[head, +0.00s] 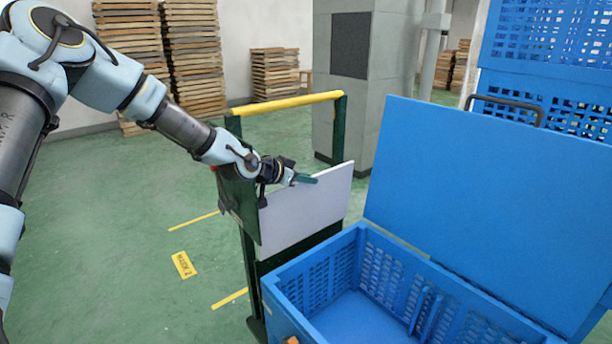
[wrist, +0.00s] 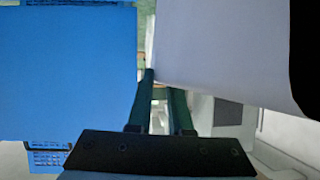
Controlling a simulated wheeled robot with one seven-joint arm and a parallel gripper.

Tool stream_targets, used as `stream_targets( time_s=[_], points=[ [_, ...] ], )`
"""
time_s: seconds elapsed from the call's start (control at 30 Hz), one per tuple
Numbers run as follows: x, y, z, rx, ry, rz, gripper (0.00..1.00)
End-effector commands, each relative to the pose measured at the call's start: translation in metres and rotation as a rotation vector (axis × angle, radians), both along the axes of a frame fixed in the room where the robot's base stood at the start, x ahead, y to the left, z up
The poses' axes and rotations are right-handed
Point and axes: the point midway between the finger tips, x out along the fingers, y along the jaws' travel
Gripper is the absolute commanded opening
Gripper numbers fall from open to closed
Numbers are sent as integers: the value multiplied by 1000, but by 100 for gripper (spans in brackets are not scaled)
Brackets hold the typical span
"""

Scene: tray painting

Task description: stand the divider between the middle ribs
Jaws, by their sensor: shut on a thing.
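The divider is a thin white panel (head: 306,208), upright in a dark green rack (head: 249,285). I cannot tell whether its lower edge rests on the rack. My gripper (head: 306,179) is shut on the divider at its upper edge. In the wrist view the divider (wrist: 225,45) fills the upper right, and the fingers (wrist: 160,85) meet its near edge. The divider partly hides one fingertip. The open blue crate (head: 312,270) stands right of the rack. Upright ribs (head: 424,310) show on its inner wall; the others are hidden or cut off.
The crate's raised blue lid (head: 480,190) stands behind its opening and fills the left of the wrist view (wrist: 65,70). A yellow bar (head: 287,103) tops the rack. Blue stacked crates (head: 545,60) stand behind right.

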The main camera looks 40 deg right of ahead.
Motion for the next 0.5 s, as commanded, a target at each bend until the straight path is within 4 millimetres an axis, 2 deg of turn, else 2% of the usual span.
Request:
stream_targets(
  time_s=[0.03, 0.5],
  points=[
    [0, 0, -8, -1, 0, 0, 0],
    [0, 0, -52, -1, 0, 0, 0]
  ],
)
